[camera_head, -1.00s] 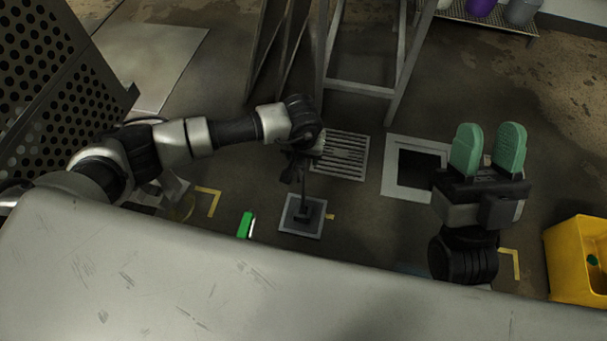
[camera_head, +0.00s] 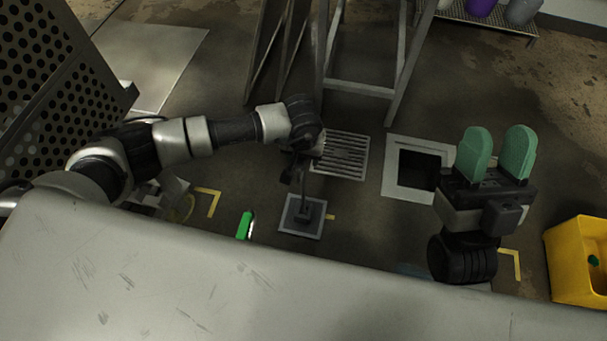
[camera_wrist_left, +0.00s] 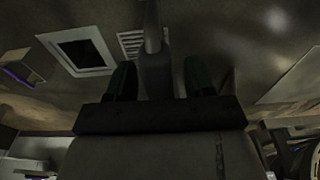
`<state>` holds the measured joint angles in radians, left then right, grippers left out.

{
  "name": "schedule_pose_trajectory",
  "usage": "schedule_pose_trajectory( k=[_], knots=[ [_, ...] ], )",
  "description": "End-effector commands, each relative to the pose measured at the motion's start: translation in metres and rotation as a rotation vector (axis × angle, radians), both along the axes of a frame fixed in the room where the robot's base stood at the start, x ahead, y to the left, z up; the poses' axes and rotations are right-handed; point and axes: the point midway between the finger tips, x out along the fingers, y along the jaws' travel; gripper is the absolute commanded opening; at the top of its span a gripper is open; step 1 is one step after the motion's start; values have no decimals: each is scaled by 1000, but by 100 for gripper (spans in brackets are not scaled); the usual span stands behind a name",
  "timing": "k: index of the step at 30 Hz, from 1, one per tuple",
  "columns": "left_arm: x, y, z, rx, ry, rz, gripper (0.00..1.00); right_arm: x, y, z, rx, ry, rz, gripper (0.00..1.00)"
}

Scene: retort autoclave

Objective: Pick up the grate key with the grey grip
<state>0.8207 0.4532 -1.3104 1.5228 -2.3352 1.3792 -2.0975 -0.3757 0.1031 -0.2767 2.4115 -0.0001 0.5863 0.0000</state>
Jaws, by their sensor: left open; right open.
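The grate key stands upright on a square pale-edged floor plate (camera_head: 287,220), its dark shaft (camera_head: 306,190) rising to my left gripper (camera_head: 297,168). In the left wrist view a grey grip (camera_wrist_left: 155,72) lies between the two green fingers of the left gripper, with gaps at both sides. The left gripper is open around it. In the head view the arm and gripper hide the top of the key. My right gripper (camera_head: 496,153) is open and empty, its green fingers pointing up, at the right of the picture.
A slotted floor grate (camera_head: 345,155) and a pale-framed dark square opening (camera_head: 417,170) lie beyond the key. A green-gripped object (camera_head: 245,225) is left of the plate. A metal frame stand (camera_head: 360,89) rises behind. A yellow bin (camera_head: 575,262) stands far right.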

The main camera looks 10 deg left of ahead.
Motion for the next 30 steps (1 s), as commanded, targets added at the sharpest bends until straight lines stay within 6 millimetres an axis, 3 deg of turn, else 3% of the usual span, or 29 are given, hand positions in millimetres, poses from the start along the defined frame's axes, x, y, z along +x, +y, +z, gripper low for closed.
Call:
schedule_pose_trajectory(
  k=[24,30],
  knots=[
    [0,0,-2,0,0,0,53,-7,-1,2,19,-54,3,43],
    [0,0,-2,0,0,0,24,-7,-1,1,18,-50,4,43]
  ],
)
